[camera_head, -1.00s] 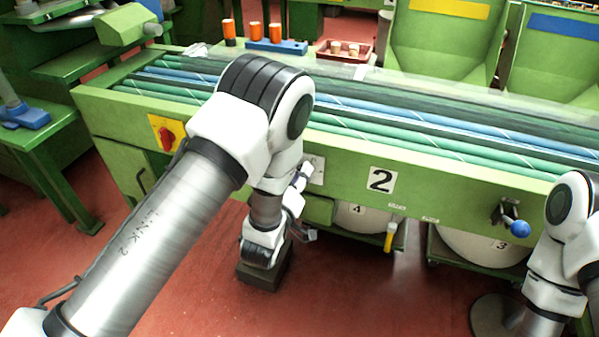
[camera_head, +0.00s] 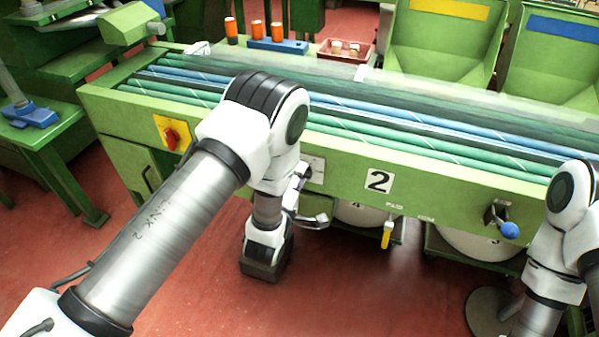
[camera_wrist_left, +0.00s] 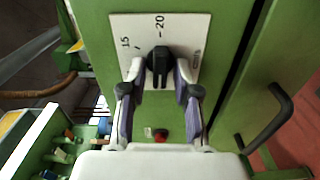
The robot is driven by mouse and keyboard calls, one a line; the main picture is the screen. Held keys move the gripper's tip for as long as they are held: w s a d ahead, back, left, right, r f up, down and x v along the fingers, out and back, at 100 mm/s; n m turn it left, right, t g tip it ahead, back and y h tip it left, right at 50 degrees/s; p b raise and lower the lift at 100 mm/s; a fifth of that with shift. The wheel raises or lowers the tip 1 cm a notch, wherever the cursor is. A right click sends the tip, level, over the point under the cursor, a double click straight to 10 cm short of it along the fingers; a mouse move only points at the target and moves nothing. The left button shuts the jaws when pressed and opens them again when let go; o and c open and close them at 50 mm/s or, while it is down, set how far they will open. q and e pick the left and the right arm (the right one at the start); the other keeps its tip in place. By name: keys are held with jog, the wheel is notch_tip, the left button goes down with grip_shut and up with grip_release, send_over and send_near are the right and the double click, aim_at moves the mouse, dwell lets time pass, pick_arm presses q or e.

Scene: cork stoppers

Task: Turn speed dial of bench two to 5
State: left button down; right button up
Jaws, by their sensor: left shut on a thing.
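The speed dial is a black knob (camera_wrist_left: 159,60) on a white scale plate (camera_wrist_left: 185,30) in the left wrist view. The plate shows the marks 15 and 20; the rest of the scale is partly covered. My left gripper (camera_wrist_left: 158,76) has its two fingers closed on the knob from both sides. In the head view the plate (camera_head: 317,170) is on the front of the green bench (camera_head: 345,165), left of the number 2 sign (camera_head: 379,181). My left wrist hides the knob there. My right arm shows at the right edge, but its gripper does not.
A red switch on a yellow plate (camera_head: 170,134) is left on the bench front. A blue-knobbed lever (camera_head: 509,230) and a yellow-handled valve (camera_head: 387,236) are to the right.

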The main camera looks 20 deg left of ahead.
pick_arm(q)
jog(key=shift+n, duration=0.4)
jog(key=c, duration=1.2)
grip_release()
jog(key=shift+o, duration=0.2)
jog(key=shift+s, duration=0.1)
jog(key=s, duration=0.7)
jog(key=shift+s+a, duration=0.15)
